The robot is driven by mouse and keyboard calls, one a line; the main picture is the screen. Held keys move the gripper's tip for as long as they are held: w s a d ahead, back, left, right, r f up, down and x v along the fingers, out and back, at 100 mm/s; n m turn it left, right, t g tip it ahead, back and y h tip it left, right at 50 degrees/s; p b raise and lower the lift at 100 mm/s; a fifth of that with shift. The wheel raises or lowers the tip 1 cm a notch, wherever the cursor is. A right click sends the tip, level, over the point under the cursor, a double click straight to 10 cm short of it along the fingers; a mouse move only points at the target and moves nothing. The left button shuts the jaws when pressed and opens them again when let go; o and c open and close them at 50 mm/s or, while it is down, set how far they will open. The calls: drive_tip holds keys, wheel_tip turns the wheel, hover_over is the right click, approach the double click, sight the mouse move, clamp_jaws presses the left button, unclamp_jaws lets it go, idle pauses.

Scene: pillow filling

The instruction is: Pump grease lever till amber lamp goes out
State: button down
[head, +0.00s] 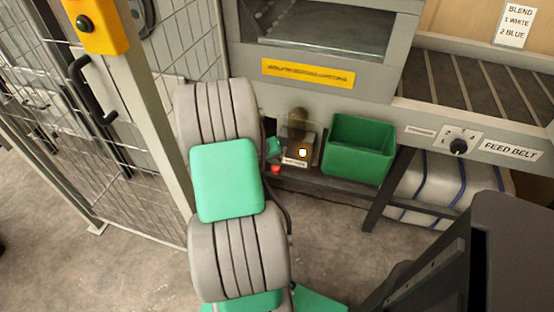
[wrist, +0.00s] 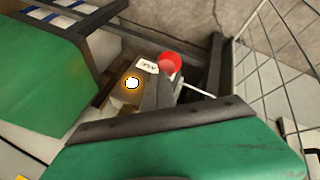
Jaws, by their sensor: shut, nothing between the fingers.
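The grease unit (head: 297,135) is a small box with a dark rounded top, on the low shelf under the machine. Its lamp (head: 302,152) is lit; in the wrist view the lamp (wrist: 132,83) glows white with an amber rim. The lever's red knob (head: 276,169) is at the box's left front in the head view, and the knob (wrist: 168,64) also shows in the wrist view. My gripper (wrist: 157,82) is shut and empty, its fingertips close to the knob; whether they touch, I cannot tell. My arm partly hides the gripper in the head view.
A green bin (head: 358,148) stands right of the unit. A wire mesh fence (head: 70,130) is on the left. A feed belt panel (head: 470,142) is at the right, with striped sacks (head: 440,190) below it. The floor in front is clear.

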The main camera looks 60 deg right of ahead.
drive_tip(key=shift+s+a+f+b, duration=0.15)
drive_tip(key=shift+f+b, duration=0.15)
drive_tip(key=shift+f, duration=0.25)
drive_tip(key=shift+w+a+f+b, duration=0.15)
drive_tip(key=shift+f+b, duration=0.1)
drive_tip(key=shift+f, duration=0.25)
idle(0.6)
drive_tip(key=shift+r, duration=0.15)
idle(0.4)
drive_tip(key=shift+d+r+p, duration=0.25)
drive_tip(key=shift+r+p, duration=0.4)
drive_tip(key=shift+r, duration=0.35)
drive_tip(key=shift+d+r+p, duration=0.3)
drive_tip(key=shift+r+p, duration=0.4)
drive_tip(key=shift+r, duration=0.3)
drive_tip(key=shift+d+r+p, duration=0.25)
drive_tip(key=shift+r+p, duration=0.4)
drive_tip(key=shift+r, duration=0.35)
drive_tip(key=shift+w+d+r+p, duration=0.1)
drive_tip(key=shift+d+r+p, duration=0.1)
drive_tip(key=shift+r+p, duration=0.45)
drive_tip(key=shift+d+r+p, duration=0.25)
drive_tip(key=shift+r+p, duration=0.15)
drive_tip(key=shift+r, duration=0.55)
drive_tip(key=shift+w+d+r+p, duration=0.1)
drive_tip(key=shift+d+r+p, duration=0.1)
drive_tip(key=shift+r+p, duration=0.45)
drive_tip(key=shift+r, duration=0.15)
